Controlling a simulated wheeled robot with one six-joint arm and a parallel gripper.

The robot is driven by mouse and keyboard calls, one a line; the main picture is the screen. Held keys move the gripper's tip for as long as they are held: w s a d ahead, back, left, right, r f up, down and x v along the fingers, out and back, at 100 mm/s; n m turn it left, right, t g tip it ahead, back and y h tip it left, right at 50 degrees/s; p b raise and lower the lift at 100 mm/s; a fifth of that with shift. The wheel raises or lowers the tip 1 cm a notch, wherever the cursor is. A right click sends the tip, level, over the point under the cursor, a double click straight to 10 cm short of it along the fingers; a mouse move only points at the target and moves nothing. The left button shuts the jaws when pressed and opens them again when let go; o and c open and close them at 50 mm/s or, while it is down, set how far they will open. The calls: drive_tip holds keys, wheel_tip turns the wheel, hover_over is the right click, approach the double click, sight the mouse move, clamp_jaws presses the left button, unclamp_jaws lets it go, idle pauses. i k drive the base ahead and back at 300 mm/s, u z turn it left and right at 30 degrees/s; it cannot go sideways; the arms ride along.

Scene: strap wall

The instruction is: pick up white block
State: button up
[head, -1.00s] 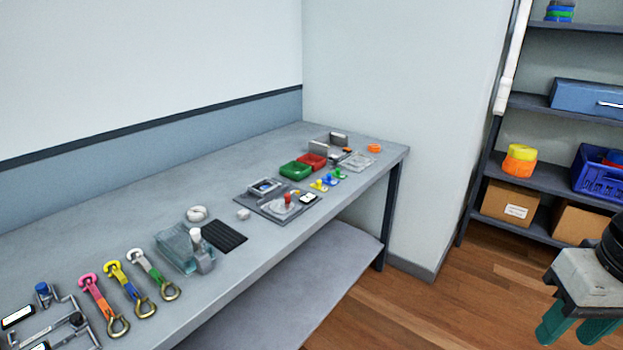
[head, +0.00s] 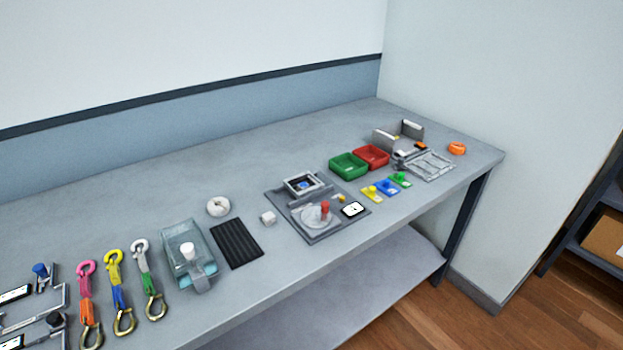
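A small white block (head: 268,218) sits on the grey workbench (head: 300,145) in the head view. It lies between a white ring-shaped roll (head: 218,206) and a grey fixture plate (head: 318,238) with a red knob. Nothing touches it that I can see, and its top and front are in plain view. My gripper is outside the picture now, so its state and its distance from the block do not show.
A black ribbed mat (head: 236,243) and a clear container (head: 188,255) are left of the block. Hooked straps (head: 118,290) lie further left. Green (head: 348,165) and red (head: 371,157) trays stand to the right. Bare bench surface lies behind the block.

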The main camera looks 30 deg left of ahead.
sight(302, 186)
drive_tip(key=u, duration=0.3)
drive_tip(key=i, duration=0.6)
drive_tip(key=u, duration=0.95)
drive_tip(key=i, duration=0.4)
drive_tip(key=u, duration=0.35)
